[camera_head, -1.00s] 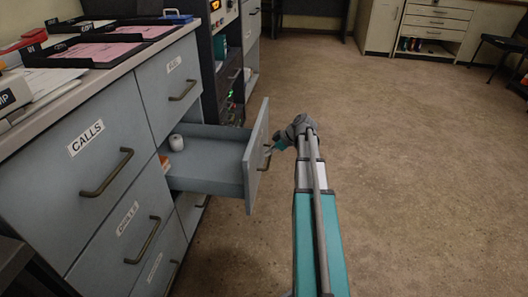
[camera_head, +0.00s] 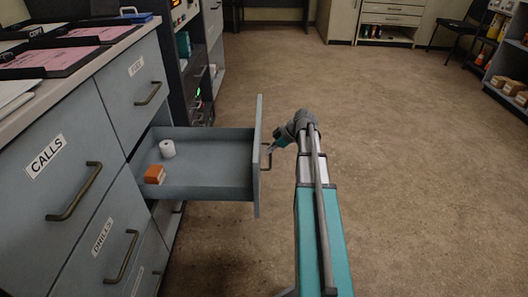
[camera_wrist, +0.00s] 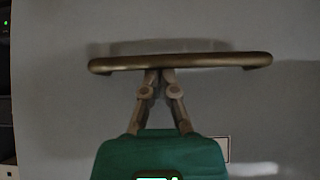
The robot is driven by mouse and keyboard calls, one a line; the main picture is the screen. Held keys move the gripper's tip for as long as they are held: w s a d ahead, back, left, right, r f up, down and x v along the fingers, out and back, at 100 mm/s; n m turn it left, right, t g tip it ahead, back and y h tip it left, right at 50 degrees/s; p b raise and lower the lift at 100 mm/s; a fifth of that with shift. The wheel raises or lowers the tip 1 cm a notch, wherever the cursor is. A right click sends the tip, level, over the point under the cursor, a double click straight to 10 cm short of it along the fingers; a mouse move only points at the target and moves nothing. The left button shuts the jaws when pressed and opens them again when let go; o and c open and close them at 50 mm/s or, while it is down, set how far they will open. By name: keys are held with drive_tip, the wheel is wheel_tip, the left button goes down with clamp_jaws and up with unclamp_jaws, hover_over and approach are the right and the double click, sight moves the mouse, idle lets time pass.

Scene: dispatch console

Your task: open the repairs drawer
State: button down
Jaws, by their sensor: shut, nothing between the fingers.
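A grey drawer (camera_head: 215,193) in the cabinet's right column stands well pulled out, below a closed top drawer. Its front panel (camera_head: 258,165) faces right. Its label is mostly hidden in the wrist view (camera_wrist: 223,147), so I cannot read its name. Its bronze bar handle (camera_wrist: 200,60) runs across the wrist view. My gripper (camera_wrist: 160,76) is shut, with its fingertips at the middle of the handle; the bar hides the very tips. In the head view my gripper (camera_head: 272,148) is at the handle, right of the drawer front.
Inside the drawer are a white roll (camera_head: 167,149) and an orange box (camera_head: 154,174). The CALLS drawer (camera_head: 50,185) and the drawer below it are closed. Dark trays (camera_head: 75,62) with pink papers lie on the counter. Open floor (camera_head: 400,160) stretches to the right.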

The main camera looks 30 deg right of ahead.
drive_tip(key=shift+w+a, duration=0.1)
drive_tip(key=shift+a, duration=0.05)
drive_tip(key=shift+r, duration=0.15)
drive_tip(key=shift+s+d+r+p, duration=0.3)
drive_tip(key=shift+r+p, duration=0.1)
drive_tip(key=shift+p, duration=0.15)
drive_tip(key=p+v, duration=0.6)
drive_tip(key=v, duration=0.2)
drive_tip(key=shift+d+r, duration=0.15)
drive_tip(key=shift+d, duration=0.2)
